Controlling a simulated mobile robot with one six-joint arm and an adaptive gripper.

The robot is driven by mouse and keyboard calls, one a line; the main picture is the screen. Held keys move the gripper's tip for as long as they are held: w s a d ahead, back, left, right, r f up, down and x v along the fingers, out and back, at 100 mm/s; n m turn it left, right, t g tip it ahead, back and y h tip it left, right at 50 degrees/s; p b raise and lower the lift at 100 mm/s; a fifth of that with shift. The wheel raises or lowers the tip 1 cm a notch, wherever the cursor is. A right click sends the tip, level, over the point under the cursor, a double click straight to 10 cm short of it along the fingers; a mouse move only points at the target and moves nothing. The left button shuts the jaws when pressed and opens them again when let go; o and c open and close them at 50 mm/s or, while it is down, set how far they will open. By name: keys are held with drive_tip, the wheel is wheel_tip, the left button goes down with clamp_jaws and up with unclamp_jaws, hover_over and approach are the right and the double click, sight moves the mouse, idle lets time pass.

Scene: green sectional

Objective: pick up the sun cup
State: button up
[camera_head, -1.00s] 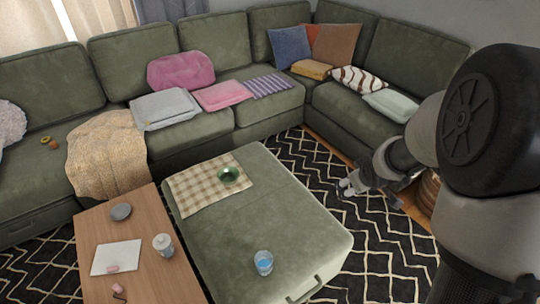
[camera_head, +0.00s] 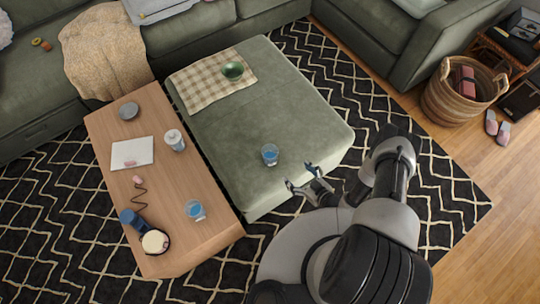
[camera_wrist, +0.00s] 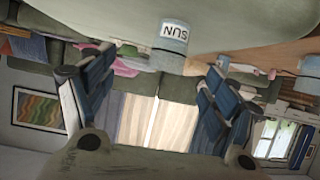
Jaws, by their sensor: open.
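The sun cup (camera_head: 270,155) is a small clear cup with blue in it. It stands upright on the green ottoman (camera_head: 235,175), near the ottoman's front edge. In the wrist view, which is upside down, the cup (camera_wrist: 175,42) shows a white label reading SUN. My gripper (camera_head: 300,177) is open and empty, just in front of the cup and to its right, apart from it. In the wrist view its blue fingers (camera_wrist: 145,82) are spread wide, with the cup beyond them.
A similar blue cup (camera_head: 195,210) stands on the wooden table (camera_head: 185,245), with a white canister (camera_head: 175,141) and a blue-and-cream item (camera_head: 154,241). A green bowl (camera_head: 233,71) sits on a checked cloth (camera_head: 200,85) on the ottoman. A wicker basket (camera_head: 446,104) is at right.

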sight(274, 162)
drive_tip(key=shift+t, duration=0.3)
drive_tip(key=w+a+f+b, duration=0.1)
drive_tip(key=w+a, duration=0.1)
drive_tip(key=w+a+f+b, duration=0.1)
drive_tip(key=w+a+f, duration=0.1)
drive_tip(key=a, duration=0.1)
drive_tip(key=w+a+f+b, duration=0.2)
drive_tip(key=a, duration=0.1)
drive_tip(key=shift+w, duration=0.2)
drive_tip(key=shift+r+b+x, duration=0.15)
drive_tip(key=shift+b+x, duration=0.5)
drive_tip(key=shift+x, duration=0.8)
drive_tip(key=shift+r+b+x, duration=0.15)
drive_tip(key=shift+b+x, duration=0.5)
drive_tip(key=shift+x, duration=0.8)
drive_tip(key=shift+w, duration=0.1)
drive_tip(key=shift+c, duration=0.2)
drive_tip(key=c, duration=1.2)
